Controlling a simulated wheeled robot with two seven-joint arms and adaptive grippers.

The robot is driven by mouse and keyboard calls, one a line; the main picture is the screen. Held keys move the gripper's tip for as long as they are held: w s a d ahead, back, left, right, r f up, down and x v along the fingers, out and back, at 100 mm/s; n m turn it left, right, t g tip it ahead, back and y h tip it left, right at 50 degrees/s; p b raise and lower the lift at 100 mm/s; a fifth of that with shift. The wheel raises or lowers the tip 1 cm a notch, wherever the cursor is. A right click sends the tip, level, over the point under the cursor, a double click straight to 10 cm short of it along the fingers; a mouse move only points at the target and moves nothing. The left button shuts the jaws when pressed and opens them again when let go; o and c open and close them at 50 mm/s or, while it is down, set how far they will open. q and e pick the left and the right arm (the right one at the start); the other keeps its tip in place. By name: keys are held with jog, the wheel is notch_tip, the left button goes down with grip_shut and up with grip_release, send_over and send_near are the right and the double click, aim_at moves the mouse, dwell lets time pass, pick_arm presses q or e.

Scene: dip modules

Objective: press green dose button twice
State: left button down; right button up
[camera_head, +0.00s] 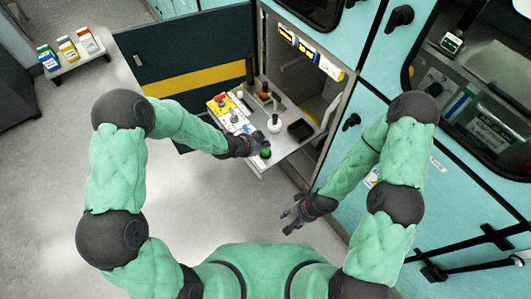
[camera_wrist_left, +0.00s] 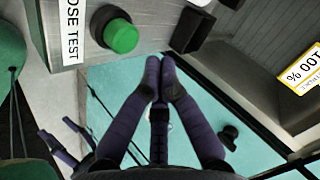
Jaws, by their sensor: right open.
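The green dose button (camera_head: 266,153) is a round green cap at the near end of the pulled-out shelf (camera_head: 290,147). In the left wrist view the green button (camera_wrist_left: 122,37) stands in a dark collar beside a label ending in "OSE TEST" (camera_wrist_left: 71,25). My left gripper (camera_head: 261,142) is next to the button in the head view. In the left wrist view its fingertips (camera_wrist_left: 160,65) are together with nothing between them, to the right of the button and apart from it in the picture. My right gripper (camera_head: 287,219) is open and empty, low beside the cabinet front.
The shelf also holds a red button on a yellow box (camera_head: 220,99), a white flask (camera_head: 274,124) and a black block (camera_head: 300,130). An open cabinet door (camera_head: 195,55) stands to the left. A small rack with several boxes (camera_head: 68,49) is at far left.

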aim_at(264, 152)
pick_arm(q)
jog(key=shift+f+b, duration=0.5)
jog(key=shift+f, duration=0.45)
dwell(0.7)
jog(key=shift+f+b, duration=0.4)
jog(key=shift+b, duration=0.05)
jog(key=shift+f+b, duration=0.6)
dwell(0.8)
jog(key=shift+r, duration=0.1)
jog(key=shift+r+p, duration=0.75)
jog(key=shift+r, duration=0.2)
jog(key=shift+r, duration=0.1)
jog(key=shift+r+p, duration=2)
jog(key=shift+r, duration=0.5)
